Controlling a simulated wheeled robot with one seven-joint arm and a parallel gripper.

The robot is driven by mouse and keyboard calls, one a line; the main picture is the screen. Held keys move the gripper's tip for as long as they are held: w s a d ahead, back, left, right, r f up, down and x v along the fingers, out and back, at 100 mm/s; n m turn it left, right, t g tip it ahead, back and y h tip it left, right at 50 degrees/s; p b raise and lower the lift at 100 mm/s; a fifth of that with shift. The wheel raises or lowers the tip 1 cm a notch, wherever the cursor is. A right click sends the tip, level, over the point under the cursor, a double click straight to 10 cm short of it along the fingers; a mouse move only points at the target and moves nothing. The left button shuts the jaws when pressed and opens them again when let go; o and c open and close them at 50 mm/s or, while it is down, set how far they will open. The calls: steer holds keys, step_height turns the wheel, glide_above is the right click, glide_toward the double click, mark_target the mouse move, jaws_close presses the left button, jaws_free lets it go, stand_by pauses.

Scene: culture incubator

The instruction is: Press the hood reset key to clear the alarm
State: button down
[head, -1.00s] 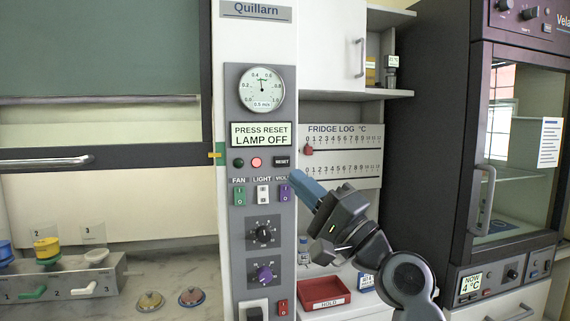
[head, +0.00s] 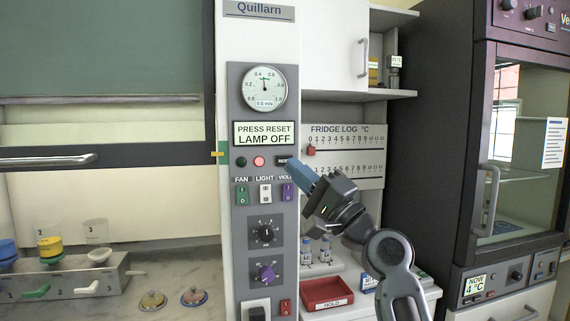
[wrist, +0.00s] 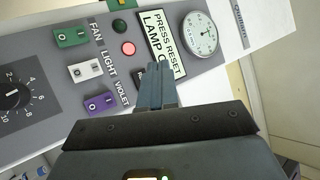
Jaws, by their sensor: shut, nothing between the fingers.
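The dark RESET key (head: 281,160) is on the grey hood panel (head: 234,110), right of the red lamp (head: 259,161), which looks lit. A dark green lamp (head: 241,162) is left of it. The display (head: 264,133) above reads "PRESS RESET LAMP OFF". My gripper (head: 293,165) is shut and empty, its blue fingertips over the right part of the key. In the wrist view the fingertips (wrist: 156,68) cover much of the key (wrist: 139,77). I cannot tell whether they touch it.
Below the key are the FAN (head: 242,194), LIGHT (head: 265,193) and VIOLET (head: 288,192) switches, close to my fingers. Two knobs sit lower. The fridge log board (head: 345,143) is to the right. A red tray (head: 326,292) and vials stand below my arm.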

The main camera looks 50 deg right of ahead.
steer(key=shift+w+d+b, duration=0.25)
steer(key=shift+w+d, duration=0.3)
steer(key=shift+w, duration=0.25)
steer(key=shift+w+d+b, duration=0.25)
steer(key=shift+w+d, duration=0.25)
steer(key=shift+w, duration=0.25)
steer(key=shift+w+d, duration=0.1)
steer(key=shift+w, duration=0.05)
stand_by(0.9)
steer(key=shift+w+d, duration=0.15)
steer(key=shift+w, duration=0.05)
steer(key=shift+w+d+b, duration=0.2)
steer(key=shift+w+b, duration=0.1)
steer(key=shift+b, duration=0.1)
stand_by(0.6)
steer(key=shift+s, duration=0.1)
steer(key=shift+s+a, duration=0.45)
steer(key=shift+s, duration=0.1)
steer(key=shift+s, duration=0.1)
steer(key=s+a, duration=0.1)
steer(key=s, duration=0.1)
steer(key=s+a+p, duration=0.1)
steer(key=s, duration=0.1)
steer(key=shift+a, duration=0.4)
